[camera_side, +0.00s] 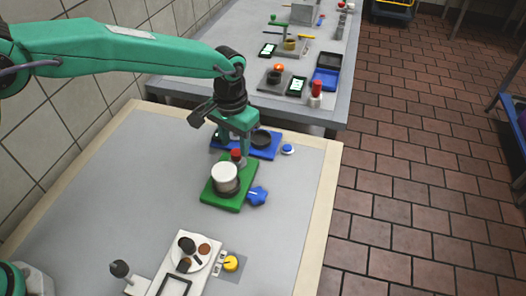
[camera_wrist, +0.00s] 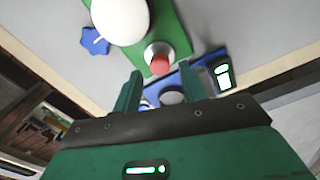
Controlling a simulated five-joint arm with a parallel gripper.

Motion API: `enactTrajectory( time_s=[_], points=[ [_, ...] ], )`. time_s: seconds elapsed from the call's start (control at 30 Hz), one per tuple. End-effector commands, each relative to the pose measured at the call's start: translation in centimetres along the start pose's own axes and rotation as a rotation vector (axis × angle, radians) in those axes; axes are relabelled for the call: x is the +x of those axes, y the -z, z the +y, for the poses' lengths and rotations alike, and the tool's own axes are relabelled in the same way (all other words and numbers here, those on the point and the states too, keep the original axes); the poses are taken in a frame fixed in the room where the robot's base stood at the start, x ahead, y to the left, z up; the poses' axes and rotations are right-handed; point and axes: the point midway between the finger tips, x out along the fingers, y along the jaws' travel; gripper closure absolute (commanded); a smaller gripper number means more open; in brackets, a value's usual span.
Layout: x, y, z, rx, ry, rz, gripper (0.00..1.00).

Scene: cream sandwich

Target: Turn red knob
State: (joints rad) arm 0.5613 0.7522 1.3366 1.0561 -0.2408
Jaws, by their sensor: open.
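A red knob (camera_side: 236,154) stands at the back of a green board (camera_side: 219,200), behind a white round-topped cylinder (camera_side: 224,173). In the wrist view the red knob (camera_wrist: 159,64) sits on a pale round collar, on the green board (camera_wrist: 174,38). My gripper (camera_side: 238,146) points down right at the red knob. In the wrist view my gripper (camera_wrist: 160,72) has its two fingers apart, with the knob lying in line with the gap between their tips. I cannot tell whether either finger touches it. Nothing is held.
A blue star-shaped knob (camera_side: 258,195) is at the green board's right. A white board (camera_side: 181,250) is in front. The left tabletop is clear.

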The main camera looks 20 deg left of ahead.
Motion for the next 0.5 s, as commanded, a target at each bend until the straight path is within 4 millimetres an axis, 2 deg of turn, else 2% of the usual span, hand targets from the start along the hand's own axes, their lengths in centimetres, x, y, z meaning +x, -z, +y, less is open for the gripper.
enactTrajectory(
  time_s=[0.1,0.3,0.5],
  points=[
    [-1.9,0.2,-0.1,-0.003,-0.002,0.009,0.54],
    [-4.1,0.2,0.0,-0.001,-0.002,0.010,0.54],
    [-5.3,0.1,0.1,0.002,-0.001,0.006,0.54]
  ],
)
